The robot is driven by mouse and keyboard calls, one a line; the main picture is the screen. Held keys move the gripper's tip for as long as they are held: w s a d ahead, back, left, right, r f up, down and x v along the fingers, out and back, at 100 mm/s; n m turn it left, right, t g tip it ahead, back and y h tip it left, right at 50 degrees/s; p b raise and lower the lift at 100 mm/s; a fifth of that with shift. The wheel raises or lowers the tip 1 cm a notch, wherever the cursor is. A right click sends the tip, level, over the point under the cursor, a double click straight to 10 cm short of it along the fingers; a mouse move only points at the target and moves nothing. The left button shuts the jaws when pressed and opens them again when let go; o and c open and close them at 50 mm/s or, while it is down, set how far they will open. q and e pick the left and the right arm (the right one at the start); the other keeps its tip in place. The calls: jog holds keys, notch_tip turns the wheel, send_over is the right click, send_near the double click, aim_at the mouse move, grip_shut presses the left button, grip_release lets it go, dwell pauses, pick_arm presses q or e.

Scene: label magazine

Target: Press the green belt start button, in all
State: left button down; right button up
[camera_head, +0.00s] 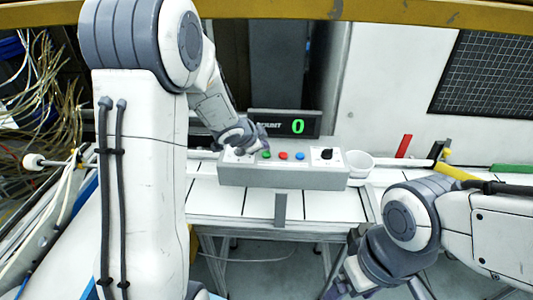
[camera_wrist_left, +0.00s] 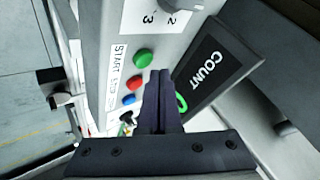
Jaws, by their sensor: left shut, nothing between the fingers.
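The green start button (camera_head: 266,154) is on a grey control box (camera_head: 283,176), at the left of a row with a red and a blue button. In the left wrist view the green button (camera_wrist_left: 143,58) stands beside a START label (camera_wrist_left: 118,72). My left gripper (camera_wrist_left: 160,73) is shut and empty. Its tips appear just beside the green button, with no visible contact; the height gap is unclear. In the head view my left gripper (camera_head: 242,145) is over the box's left part and hides it. My right gripper (camera_head: 378,287) is low at the bottom edge, partly cut off.
A red button (camera_head: 283,155), a blue button (camera_head: 299,156) and a black knob (camera_head: 327,154) share the panel. A count display (camera_head: 298,127) behind it reads 0. A numbered dial (camera_wrist_left: 180,8) is near the green button.

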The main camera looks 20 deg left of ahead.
pick_arm(q)
jog(key=shift+f, duration=0.1)
dwell(0.3)
jog(key=shift+f+b, duration=0.3)
jog(key=shift+b, duration=0.05)
